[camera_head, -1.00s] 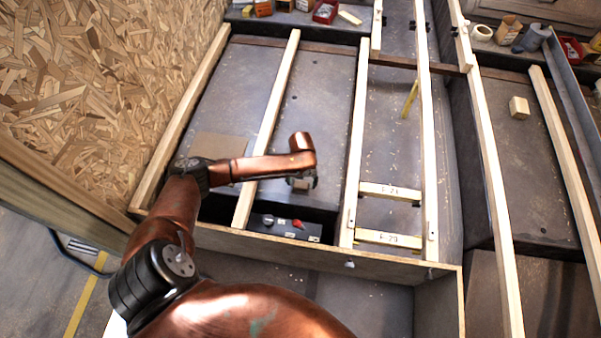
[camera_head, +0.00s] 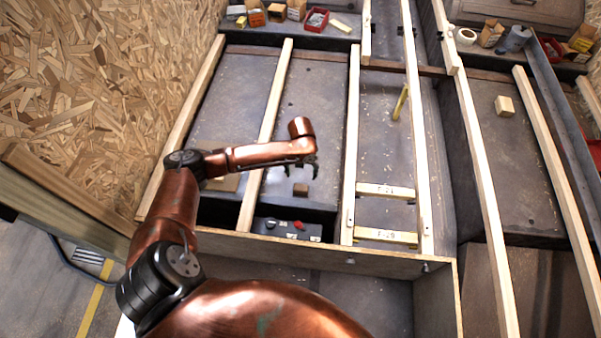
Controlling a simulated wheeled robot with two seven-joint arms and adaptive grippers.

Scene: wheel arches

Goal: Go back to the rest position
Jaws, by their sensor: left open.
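My left arm (camera_head: 172,217) comes in from the lower left, copper coloured with black joints, and bends right over the grey bench. My left gripper (camera_head: 301,174) hangs at its end, fingers pointing down and apart, with nothing between them that I can make out. A small brown block (camera_head: 300,190) shows just below the fingers; it looks apart from them. A dark control box with a red knob (camera_head: 298,225) lies below it in the picture, near the front board. My right gripper is not in view.
Long wooden battens (camera_head: 353,140) run away from me across the bench. Two short labelled crosspieces (camera_head: 386,191) lie at the right, with a yellow strip (camera_head: 400,102) beyond. A chipboard wall (camera_head: 95,85) stands left. A front board (camera_head: 300,248) edges the bench. Small boxes line the back.

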